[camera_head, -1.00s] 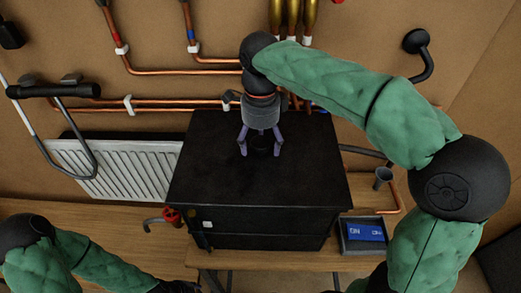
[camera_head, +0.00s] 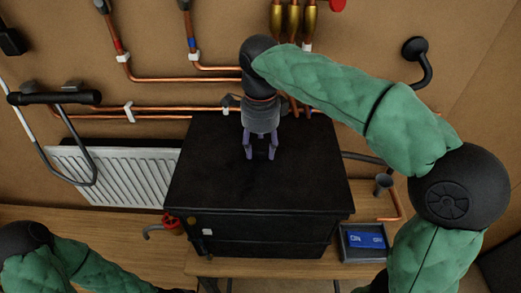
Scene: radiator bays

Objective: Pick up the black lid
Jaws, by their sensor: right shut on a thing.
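The black lid (camera_head: 215,165) is the broad flat top of the dark box (camera_head: 265,238) on the wooden bench.
Copper pipes (camera_head: 180,80) and a white radiator (camera_head: 125,175) are on the wall behind. A red valve (camera_head: 172,226) is left of the box. A grey tray (camera_head: 364,254) with a blue item stands at its right. A small grey cup-shaped part (camera_head: 383,183) is on the right.

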